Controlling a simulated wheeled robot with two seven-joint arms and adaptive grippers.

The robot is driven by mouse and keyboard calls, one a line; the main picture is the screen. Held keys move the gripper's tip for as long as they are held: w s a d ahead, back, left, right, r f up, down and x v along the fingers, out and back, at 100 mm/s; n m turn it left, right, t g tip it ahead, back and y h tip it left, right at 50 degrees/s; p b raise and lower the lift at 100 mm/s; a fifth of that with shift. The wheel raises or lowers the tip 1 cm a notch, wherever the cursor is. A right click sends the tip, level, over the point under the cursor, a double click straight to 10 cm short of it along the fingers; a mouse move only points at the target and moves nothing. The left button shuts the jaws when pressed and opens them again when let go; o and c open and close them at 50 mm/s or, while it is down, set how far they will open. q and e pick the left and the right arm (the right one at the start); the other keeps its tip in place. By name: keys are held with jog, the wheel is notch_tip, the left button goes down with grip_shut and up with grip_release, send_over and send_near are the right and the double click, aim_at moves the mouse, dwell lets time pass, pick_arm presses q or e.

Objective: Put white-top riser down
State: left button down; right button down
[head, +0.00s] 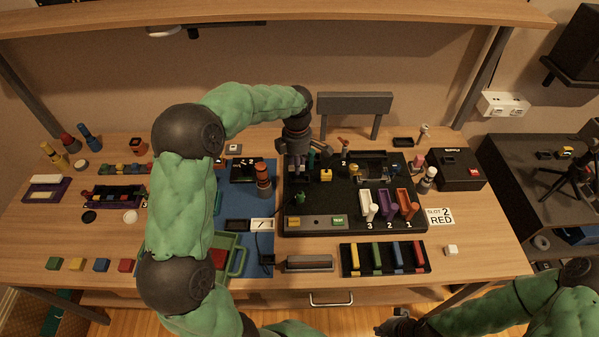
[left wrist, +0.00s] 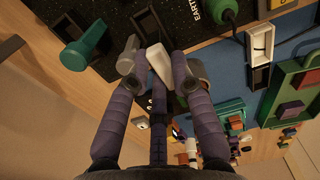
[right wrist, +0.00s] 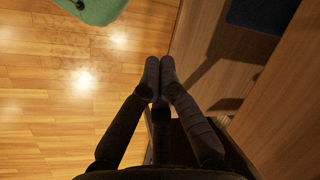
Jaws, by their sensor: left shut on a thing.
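My left gripper (head: 297,155) is over the back left part of the black board (head: 300,222) in the head view. In the left wrist view its fingers (left wrist: 160,62) are closed around a small pale piece with a white face (left wrist: 159,66), which I take to be the white-top riser. Most of the piece is hidden by the fingers, and I cannot tell whether it touches the surface below. The gripper hides it in the head view. My right gripper (right wrist: 160,72) is shut and empty, low in front of the table, over the wood floor.
A teal-handled part (left wrist: 85,47) stands close to the left fingers. An orange-topped stack (head: 263,178) stands on the blue mat (head: 238,172) left of the board. A green tray (head: 237,262) lies at front left.

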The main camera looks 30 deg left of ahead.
pick_arm(q)
jog(key=shift+w+f, duration=0.3)
jog(key=f, duration=0.1)
jog(key=f+b, duration=0.1)
jog(key=f, duration=0.1)
jog(key=shift+w, duration=0.3)
jog(key=shift+f, duration=0.4)
jog(key=shift+f, duration=0.2)
jog(key=c, duration=1.1)
grip_release()
notch_tip(320, 180, up, 12)
jog(key=p, duration=0.3)
jog(key=shift+r, duration=0.2)
jog(key=shift+r, duration=0.1)
